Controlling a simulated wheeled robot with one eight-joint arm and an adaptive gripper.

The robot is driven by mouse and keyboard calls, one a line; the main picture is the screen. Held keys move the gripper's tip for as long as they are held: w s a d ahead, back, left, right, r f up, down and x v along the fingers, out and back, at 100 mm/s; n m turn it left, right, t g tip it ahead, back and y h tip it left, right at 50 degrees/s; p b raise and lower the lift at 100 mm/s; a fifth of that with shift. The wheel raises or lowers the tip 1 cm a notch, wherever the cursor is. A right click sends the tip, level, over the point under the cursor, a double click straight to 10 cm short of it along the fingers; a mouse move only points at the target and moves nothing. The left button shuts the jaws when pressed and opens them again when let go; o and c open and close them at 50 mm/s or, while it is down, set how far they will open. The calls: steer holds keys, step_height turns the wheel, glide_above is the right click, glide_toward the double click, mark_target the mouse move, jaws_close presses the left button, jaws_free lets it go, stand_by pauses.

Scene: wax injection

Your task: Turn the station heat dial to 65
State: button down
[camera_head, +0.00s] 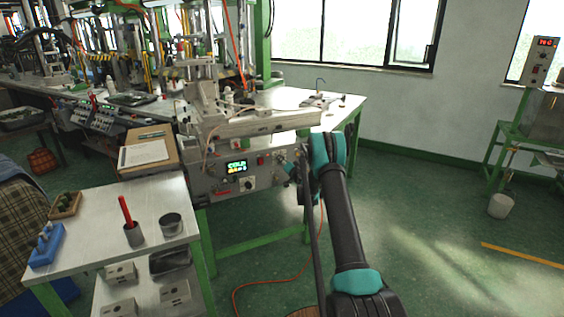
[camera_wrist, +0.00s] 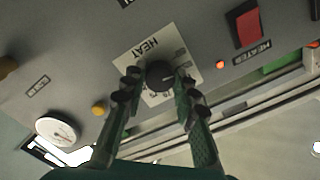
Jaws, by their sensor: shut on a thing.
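The heat dial (camera_wrist: 160,73) is a round black knob on a white plate marked HEAT, upside down in the wrist view. My gripper (camera_wrist: 157,80) has its two dark fingertips on either side of the knob and is shut on it. The scale's figures are partly covered by the knob and fingers, so I cannot read the setting. In the head view my gripper (camera_head: 288,169) is at the right part of the grey station panel (camera_head: 215,184), and my arm hides part of it. A small lit display (camera_head: 237,166) is on the panel.
A red heater switch (camera_wrist: 247,29) and a round white gauge (camera_wrist: 58,131) flank the dial. A yellow button (camera_wrist: 99,108) lies near my finger. A white side table (camera_head: 95,225) holds a cup (camera_head: 171,224) at the left.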

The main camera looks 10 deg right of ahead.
steer(key=m, duration=1.2)
steer(key=shift+m, duration=0.3)
stand_by(0.4)
steer(key=c, duration=1.2)
jaws_free()
steer(key=v, duration=1.2)
